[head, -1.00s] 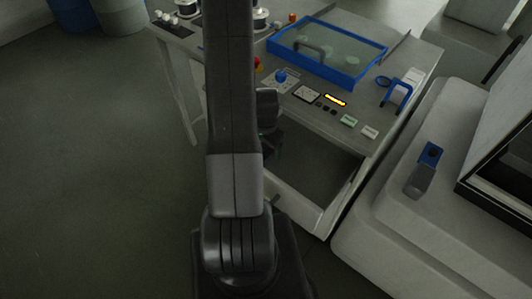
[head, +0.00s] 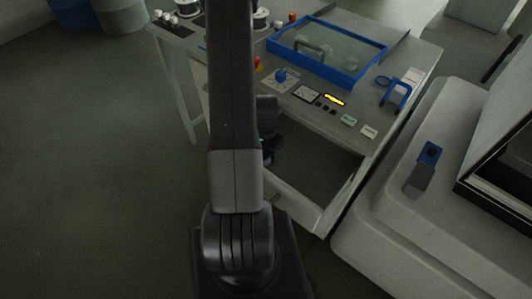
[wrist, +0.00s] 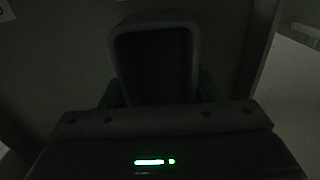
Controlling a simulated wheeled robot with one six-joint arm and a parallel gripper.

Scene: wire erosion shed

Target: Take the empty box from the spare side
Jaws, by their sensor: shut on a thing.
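The box (wrist: 154,19) is a dark grey open-topped bin with rounded corners. It stands in the upper middle of the wrist view, its mouth facing the camera. Its inside is very dark, and nothing shows in it. My gripper (wrist: 157,88) is shut on the box, with a green-edged finger at its left and right sides. In the head view my gripper (head: 267,143) is mostly hidden behind my arm, low beside the front of the machine table. The box cannot be made out clearly there.
A pale machine housing (head: 385,215) stands close at right. Open floor (head: 90,180) lies to the left.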

